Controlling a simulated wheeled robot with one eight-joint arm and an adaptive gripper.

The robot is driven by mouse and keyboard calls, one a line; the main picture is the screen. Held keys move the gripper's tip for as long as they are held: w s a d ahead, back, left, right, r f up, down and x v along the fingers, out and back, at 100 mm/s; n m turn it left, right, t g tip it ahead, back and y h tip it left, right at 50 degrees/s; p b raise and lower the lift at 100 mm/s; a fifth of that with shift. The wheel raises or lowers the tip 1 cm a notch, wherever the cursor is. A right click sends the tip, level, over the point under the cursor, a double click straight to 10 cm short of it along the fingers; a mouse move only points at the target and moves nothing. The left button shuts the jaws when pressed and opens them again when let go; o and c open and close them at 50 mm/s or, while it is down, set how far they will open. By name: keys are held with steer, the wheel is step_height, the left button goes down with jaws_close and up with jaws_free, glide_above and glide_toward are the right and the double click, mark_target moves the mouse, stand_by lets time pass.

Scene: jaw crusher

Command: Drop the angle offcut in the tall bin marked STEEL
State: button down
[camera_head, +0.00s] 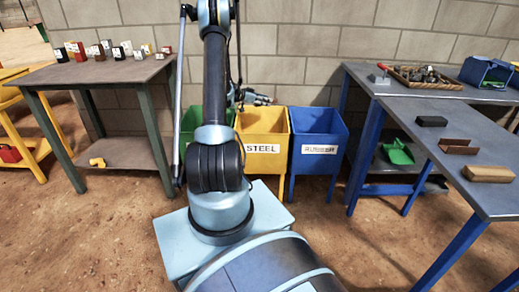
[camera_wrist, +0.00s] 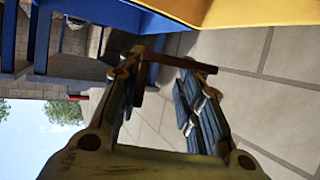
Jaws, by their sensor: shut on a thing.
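The yellow bin marked STEEL (camera_head: 263,148) stands against the wall, between a green bin and a blue bin. Its yellow wall (camera_wrist: 250,12) also shows at the top right of the wrist view. My gripper (camera_wrist: 162,70) is shut on a brown, L-shaped metal piece, the angle offcut (camera_wrist: 182,61), whose end sticks out to the right past the fingers. The bins' walls lie above the fingers in the wrist picture. In the head view my arm's end shows behind the arm column near the yellow bin's back; the fingers and offcut cannot be made out there.
The green bin (camera_head: 190,125) is partly behind my arm, and the blue bin (camera_head: 318,140) is close on the right. A brown angled piece (camera_head: 458,146), a dark block (camera_head: 431,121) and a tan block (camera_head: 488,173) lie on the right table. A left table (camera_head: 105,74) holds small blocks.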

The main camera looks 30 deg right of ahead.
steer(key=shift+f, duration=1.9)
steer(key=c, duration=1.1)
jaws_free()
steer(key=shift+o, duration=0.2)
steer(key=shift+a, duration=0.1)
steer(key=v, duration=1.1)
steer(key=shift+a, duration=0.4)
steer(key=shift+r, duration=0.1)
